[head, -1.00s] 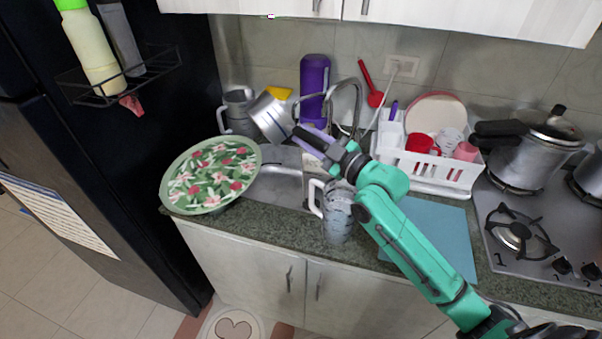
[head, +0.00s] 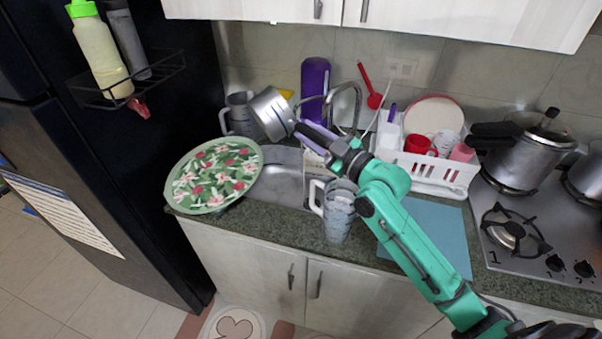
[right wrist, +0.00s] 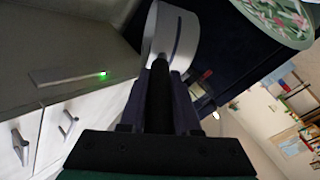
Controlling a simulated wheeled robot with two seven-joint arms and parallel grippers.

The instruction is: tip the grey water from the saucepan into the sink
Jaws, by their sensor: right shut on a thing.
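The metal saucepan (head: 272,112) is held up in the air above the back of the sink (head: 282,187), tilted on its side. My right gripper (head: 322,140) is shut on the saucepan's dark handle, which also shows in the right wrist view between the fingers (right wrist: 158,100). The saucepan's pale metal side (right wrist: 172,38) shows beyond the handle there. The inside of the saucepan is hidden, so I cannot see any grey water in it, and no stream is visible. My left gripper is not in view.
A floral plate (head: 214,174) lies left of the sink. A grey mug (head: 238,115) and a purple bottle (head: 315,88) stand behind, near the faucet (head: 357,100). A white dish rack (head: 440,175) is to the right.

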